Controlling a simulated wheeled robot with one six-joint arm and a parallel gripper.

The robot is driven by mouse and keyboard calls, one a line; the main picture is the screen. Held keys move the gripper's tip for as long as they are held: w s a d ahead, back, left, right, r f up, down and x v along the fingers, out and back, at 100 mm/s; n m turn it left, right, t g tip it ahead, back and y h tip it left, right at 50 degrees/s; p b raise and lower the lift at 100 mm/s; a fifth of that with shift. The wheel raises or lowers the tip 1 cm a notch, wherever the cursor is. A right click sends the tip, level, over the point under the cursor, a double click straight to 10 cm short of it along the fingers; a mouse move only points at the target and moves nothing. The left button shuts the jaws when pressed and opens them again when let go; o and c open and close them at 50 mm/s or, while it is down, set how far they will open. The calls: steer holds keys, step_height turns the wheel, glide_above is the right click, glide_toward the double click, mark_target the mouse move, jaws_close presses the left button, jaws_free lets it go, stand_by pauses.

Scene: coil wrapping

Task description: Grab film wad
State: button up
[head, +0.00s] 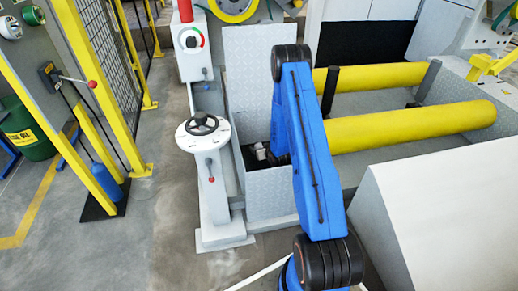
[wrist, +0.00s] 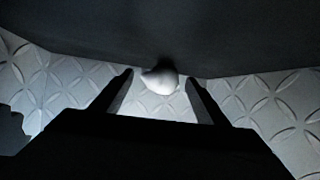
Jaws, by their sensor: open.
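A small white film wad (wrist: 160,80) lies low against a dark surface in the wrist view, on light diamond-plate metal. My gripper (wrist: 159,85) is open, with one black finger on each side of the wad's place. The wad sits between or just beyond the fingertips, and I see a gap on both sides. In the head view my blue arm reaches down into a metal-plated recess, where my gripper is mostly hidden behind the arm. A small pale shape (head: 261,152) shows there, too small to tell what it is.
Two yellow rollers (head: 410,127) lie to the right of my arm. A white pedestal with a black handwheel (head: 202,124) stands left of the recess. Diamond-plate panels (head: 270,192) wall the recess. A white slanted block (head: 440,215) is at the lower right. Open floor lies at left.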

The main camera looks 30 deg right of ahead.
steer(key=shift+w, duration=0.1)
steer(key=c, duration=1.1)
steer(key=shift+r, duration=0.1)
